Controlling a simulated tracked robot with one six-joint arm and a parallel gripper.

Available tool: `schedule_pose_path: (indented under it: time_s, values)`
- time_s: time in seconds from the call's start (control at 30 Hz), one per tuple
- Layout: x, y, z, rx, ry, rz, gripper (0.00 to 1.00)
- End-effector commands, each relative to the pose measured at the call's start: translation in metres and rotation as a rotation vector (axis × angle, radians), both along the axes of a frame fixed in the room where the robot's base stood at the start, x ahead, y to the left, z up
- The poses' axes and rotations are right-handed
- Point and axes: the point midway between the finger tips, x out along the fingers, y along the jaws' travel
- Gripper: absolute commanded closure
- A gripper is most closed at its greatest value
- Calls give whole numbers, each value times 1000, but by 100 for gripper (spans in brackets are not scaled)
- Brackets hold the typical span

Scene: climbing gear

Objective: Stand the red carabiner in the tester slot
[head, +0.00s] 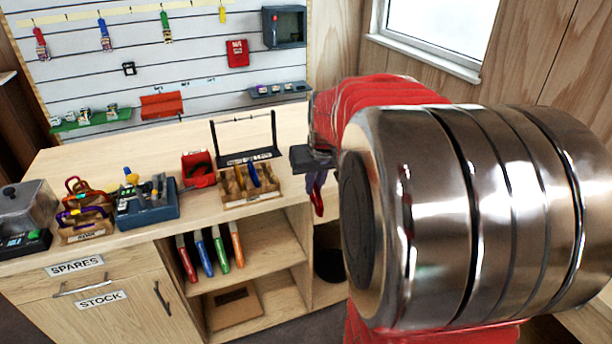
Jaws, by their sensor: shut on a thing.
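My gripper (312,160) is at the right of the bench, partly hidden behind my own arm. It is shut on the red carabiner (319,200), which hangs below the jaws, past the bench's front edge; a blue-purple part shows beside it. A blue box (148,208) with a yellow knob stands on the bench left of centre and may be the tester; its slot cannot be made out. A slotted wooden block (238,190) with a blue piece in it lies nearer my gripper, to its left.
A labelled wooden rack (85,222) with red and purple carabiners stands at the left, beside a clear-lidded box (27,205). A red holder (198,170) and a black wire frame (246,145) stand near the slotted block. The back of the bench is mostly clear.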

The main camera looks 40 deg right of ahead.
Motion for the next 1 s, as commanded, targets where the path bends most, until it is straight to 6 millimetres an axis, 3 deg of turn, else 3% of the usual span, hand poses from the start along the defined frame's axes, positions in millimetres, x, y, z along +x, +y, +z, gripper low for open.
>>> schedule_pose_path:
  time_s: [0.23,0.37,0.7,1.0]
  values:
    - [30,25,-22,0,2,19,100]
    - [50,50,-39,1,2,48,100]
    - [99,154,-95,1,-1,200,100]
    - [111,248,-135,2,-4,360,100]
